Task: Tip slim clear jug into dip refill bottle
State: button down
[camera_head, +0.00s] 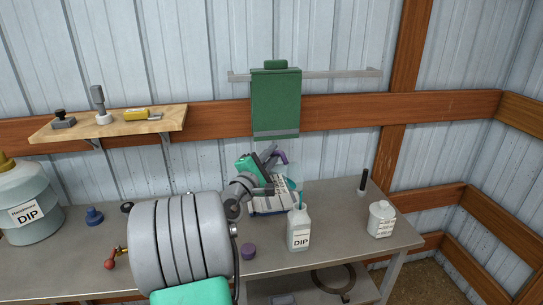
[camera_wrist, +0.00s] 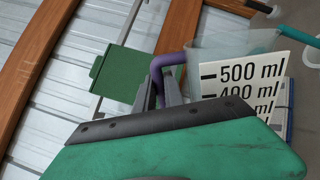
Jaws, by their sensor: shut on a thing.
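The slim clear jug has a purple handle (camera_head: 281,156) and a white scale label marked in ml. In the wrist view its clear wall (camera_wrist: 225,45) shows near the top, with the purple handle (camera_wrist: 164,68) at the fingers. My gripper (camera_head: 265,182) is shut on the jug, behind the bottle in the head view; whether the jug touches the bench is unclear. The dip refill bottle (camera_head: 299,237), pale and labelled DIP, stands upright on the bench with a teal piece at its top.
A large DIP container (camera_head: 27,207) stands at the bench's left. A white canister (camera_head: 381,219) and a black cylinder (camera_head: 363,180) stand at the right. A purple cap (camera_head: 248,251) lies near the front.

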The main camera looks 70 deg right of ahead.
aim_at(283, 160)
jog(key=shift+s+f+m+b, duration=0.1)
jog(key=shift+s+m+b, duration=0.15)
jog(key=shift+b, duration=0.2)
jog(key=shift+s+a+m+b, duration=0.15)
jog(key=shift+s+m+b, duration=0.05)
jog(key=shift+m+b, duration=0.25)
jog(key=shift+s+f, duration=0.15)
jog(key=shift+s+a+m+b, duration=0.1)
jog(key=shift+s+m+b, duration=0.2)
jog(key=shift+m+b, duration=0.35)
jog(key=shift+s+b, duration=0.15)
jog(key=shift+b, duration=0.15)
jog(key=shift+s+a+f+m+g+b, duration=0.2)
jog(key=shift+s+m+g+b, duration=0.25)
jog(key=shift+m+b, duration=0.3)
jog(key=shift+s+f, duration=0.15)
